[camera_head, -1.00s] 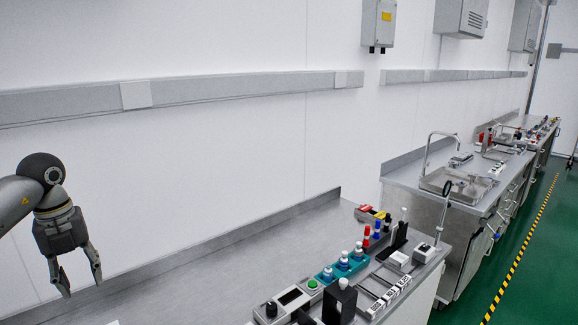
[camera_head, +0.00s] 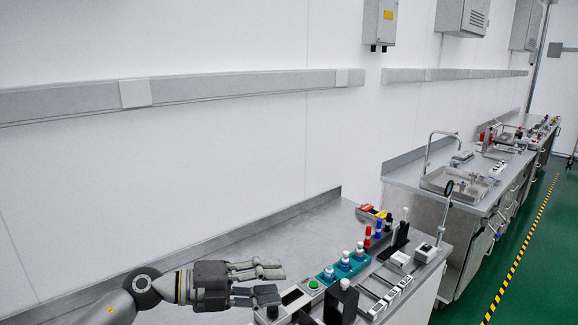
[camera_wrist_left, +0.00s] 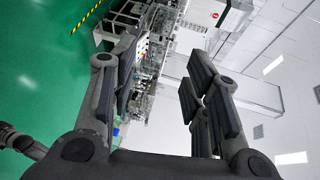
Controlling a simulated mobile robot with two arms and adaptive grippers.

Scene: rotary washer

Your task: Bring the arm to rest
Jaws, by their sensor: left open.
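My left arm comes in from the lower left in the head view. Its left gripper (camera_head: 272,282) is open and empty, with the fingers pointing right, above the near part of the steel bench (camera_head: 212,262). The fingers overlap the left end of the device row in the picture; I see no contact. In the left wrist view, the open fingers (camera_wrist_left: 160,90) stand apart with nothing between them but the distant benches and room. My right gripper is not in view.
A sink bench (camera_head: 410,172) lies beyond. The bench's back left is clear.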

